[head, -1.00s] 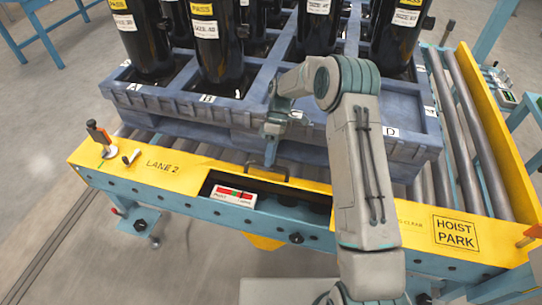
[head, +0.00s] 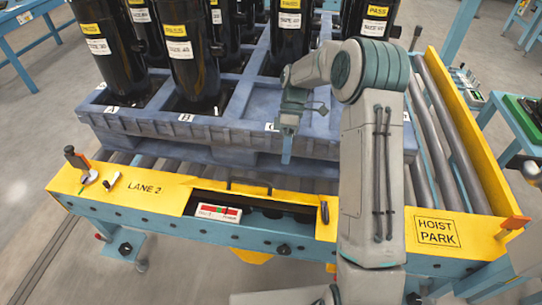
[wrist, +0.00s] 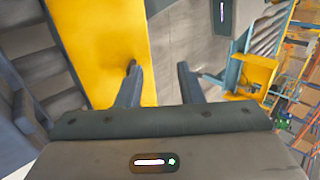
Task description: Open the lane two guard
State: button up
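The lane two guard is part of the yellow front rail (head: 215,182), right of the "LANE 2" lettering. A dark slot (head: 270,208) lies along the rail, with a red and green indicator (head: 218,212) at its left end. A dark handle (head: 324,212) stands at the slot's right end. I cannot tell the guard's exact position. My gripper (head: 286,160) points down behind the rail, near the pallet's front face. In the wrist view my gripper (wrist: 161,72) is open and empty; its left finger overlaps the yellow surface (wrist: 105,45).
A blue pallet (head: 230,140) carries several black cylinders (head: 190,65) on rollers behind the rail. A small lever (head: 76,160) stands at the rail's left end. Floor is clear at the left.

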jog(key=shift+s+d+r, duration=0.15)
jog(key=shift+d+r, duration=0.15)
jog(key=shift+d, duration=0.25)
